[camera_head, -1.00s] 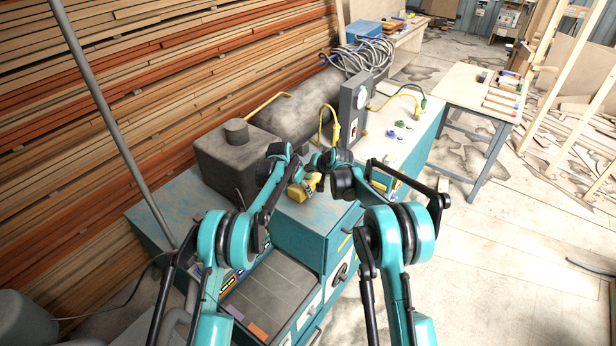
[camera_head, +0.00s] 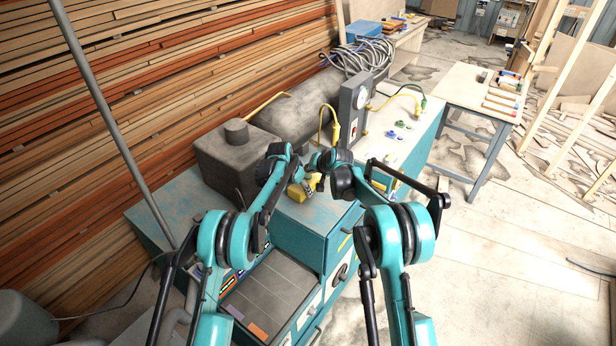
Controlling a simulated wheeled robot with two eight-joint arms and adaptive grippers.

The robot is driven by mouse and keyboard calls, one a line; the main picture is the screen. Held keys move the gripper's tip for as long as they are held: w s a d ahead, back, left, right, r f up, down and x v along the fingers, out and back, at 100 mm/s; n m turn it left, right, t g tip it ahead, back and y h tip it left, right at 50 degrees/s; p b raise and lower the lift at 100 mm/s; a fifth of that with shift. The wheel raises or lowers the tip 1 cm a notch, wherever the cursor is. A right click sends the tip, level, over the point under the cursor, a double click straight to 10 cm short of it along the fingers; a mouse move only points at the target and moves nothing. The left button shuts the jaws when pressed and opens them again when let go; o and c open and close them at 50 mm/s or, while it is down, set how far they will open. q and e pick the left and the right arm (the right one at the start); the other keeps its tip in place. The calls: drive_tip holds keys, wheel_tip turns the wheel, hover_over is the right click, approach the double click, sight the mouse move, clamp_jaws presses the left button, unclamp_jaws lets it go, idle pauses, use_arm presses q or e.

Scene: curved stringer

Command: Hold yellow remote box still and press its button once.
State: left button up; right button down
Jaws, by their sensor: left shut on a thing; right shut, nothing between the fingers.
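The yellow remote box (camera_head: 296,193) lies on the teal cabinet top (camera_head: 320,214), between the ends of my two arms. My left gripper (camera_head: 291,184) is lower, shut on the yellow remote box at its left side. My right gripper (camera_head: 316,172) is shut with nothing between its fingers, just above and right of the box. The fingertips are small and partly hidden by my arm links. I cannot tell whether the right fingertips touch the box, and its button is too small to make out.
A dark grey boxy machine (camera_head: 228,160) stands behind and left of the box. A grey control post (camera_head: 353,110) with a round gauge stands behind right. Yellow hose (camera_head: 322,122) and coiled cables (camera_head: 362,55) lie farther back. Drawers (camera_head: 308,300) are below.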

sight(309, 177)
drive_tip(key=shift+f, duration=0.4)
drive_tip(key=shift+f, duration=0.45)
idle(0.6)
drive_tip(key=shift+r, duration=0.9)
drive_tip(key=shift+r, duration=2.5)
